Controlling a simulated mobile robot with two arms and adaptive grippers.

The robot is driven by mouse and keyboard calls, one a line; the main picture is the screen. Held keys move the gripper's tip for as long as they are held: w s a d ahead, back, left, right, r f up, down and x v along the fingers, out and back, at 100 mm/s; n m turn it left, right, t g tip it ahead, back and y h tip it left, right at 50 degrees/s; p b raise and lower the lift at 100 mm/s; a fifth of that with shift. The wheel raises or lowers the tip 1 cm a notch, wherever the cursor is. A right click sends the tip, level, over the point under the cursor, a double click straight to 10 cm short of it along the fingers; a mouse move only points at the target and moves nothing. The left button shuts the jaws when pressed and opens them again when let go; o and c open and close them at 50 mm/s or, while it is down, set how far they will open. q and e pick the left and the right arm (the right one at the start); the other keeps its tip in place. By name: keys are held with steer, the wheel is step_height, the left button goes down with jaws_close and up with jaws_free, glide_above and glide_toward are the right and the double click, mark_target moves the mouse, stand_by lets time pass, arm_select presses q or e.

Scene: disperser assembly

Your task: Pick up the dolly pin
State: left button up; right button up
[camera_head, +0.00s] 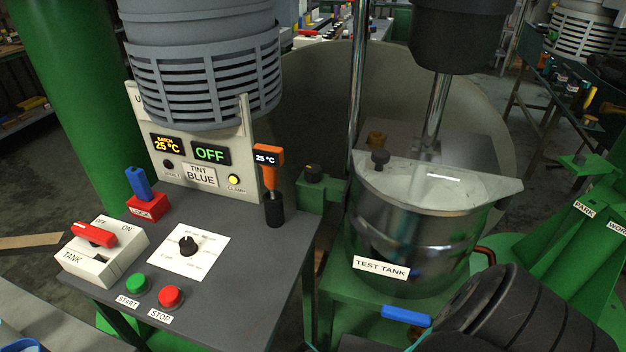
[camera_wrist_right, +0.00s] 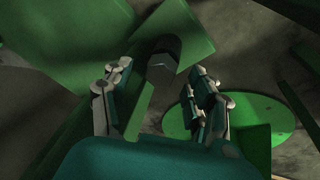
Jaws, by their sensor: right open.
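I cannot make out the dolly pin for certain. In the right wrist view, a dark, stubby piece with a grey end (camera_wrist_right: 163,60) stands against a green plate, ahead of my right gripper and roughly between its fingers; it may be the pin. My right gripper (camera_wrist_right: 162,105) is open, its two jointed fingers wide apart with nothing held between them. In the head view, a dark arm link of mine covers the lower right, and the right fingers do not show. My left gripper is in neither view.
A green frame (camera_head: 560,240) with PARK and WORK labels stands at the right. The steel test tank (camera_head: 400,235) on its green stand is left of it, a blue handle (camera_head: 405,315) below. The control panel table (camera_head: 225,290) fills the left. A round green plate (camera_wrist_right: 265,115) lies right of the fingers.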

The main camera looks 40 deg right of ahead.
jaws_close()
steer(key=shift+r, duration=0.1)
stand_by(0.3)
